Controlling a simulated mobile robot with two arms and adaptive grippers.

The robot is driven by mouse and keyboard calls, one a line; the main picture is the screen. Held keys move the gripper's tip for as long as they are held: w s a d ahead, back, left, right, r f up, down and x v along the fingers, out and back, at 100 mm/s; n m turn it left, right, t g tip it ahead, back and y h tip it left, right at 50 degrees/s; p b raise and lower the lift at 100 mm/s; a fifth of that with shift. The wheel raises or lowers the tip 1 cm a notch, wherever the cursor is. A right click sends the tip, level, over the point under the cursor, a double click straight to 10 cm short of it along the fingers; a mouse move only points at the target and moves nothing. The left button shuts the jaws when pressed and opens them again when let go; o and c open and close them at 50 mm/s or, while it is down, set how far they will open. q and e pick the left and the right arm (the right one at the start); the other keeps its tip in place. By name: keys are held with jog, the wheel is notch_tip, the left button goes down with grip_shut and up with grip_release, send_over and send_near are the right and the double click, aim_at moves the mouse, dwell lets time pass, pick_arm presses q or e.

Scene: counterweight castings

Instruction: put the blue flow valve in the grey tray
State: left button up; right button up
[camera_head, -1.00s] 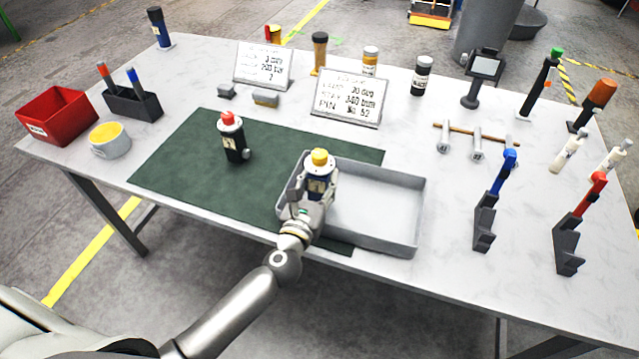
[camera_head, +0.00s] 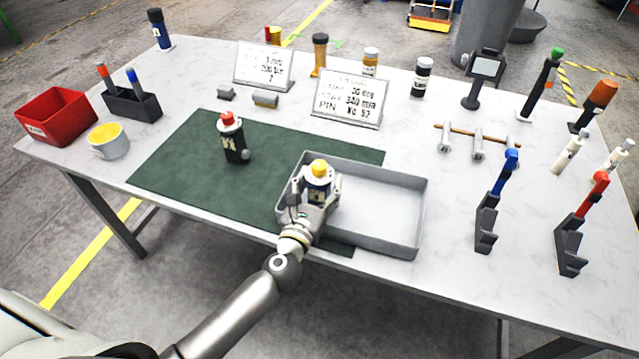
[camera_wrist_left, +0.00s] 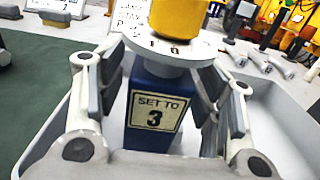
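The blue flow valve (camera_head: 318,190), with a yellow knob, a white dial disc and a label, stands upright inside the left part of the grey tray (camera_head: 390,249). In the left wrist view the blue valve (camera_wrist_left: 140,141) shows a "SET TO 3" label. My left gripper (camera_head: 313,199) is open, one finger on either side of the valve body. In the left wrist view gaps show between the gripper (camera_wrist_left: 160,100) fingers and the body. The valve's base is hidden. My right gripper is not in view.
A black valve with a red knob (camera_head: 233,140) stands on the green mat (camera_head: 185,165). Two sign plates (camera_head: 348,98) stand behind. The tray's right part is empty. Blue-handled (camera_head: 495,200) and red-handled (camera_head: 580,225) tools stand to the right. A red bin (camera_head: 58,115) and mug (camera_head: 108,142) are left.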

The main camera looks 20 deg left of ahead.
pick_arm(q)
jog(key=shift+r+p, duration=0.55)
jog(key=shift+r, duration=0.1)
jog(key=s+b, duration=0.3)
jog(key=s, duration=0.9)
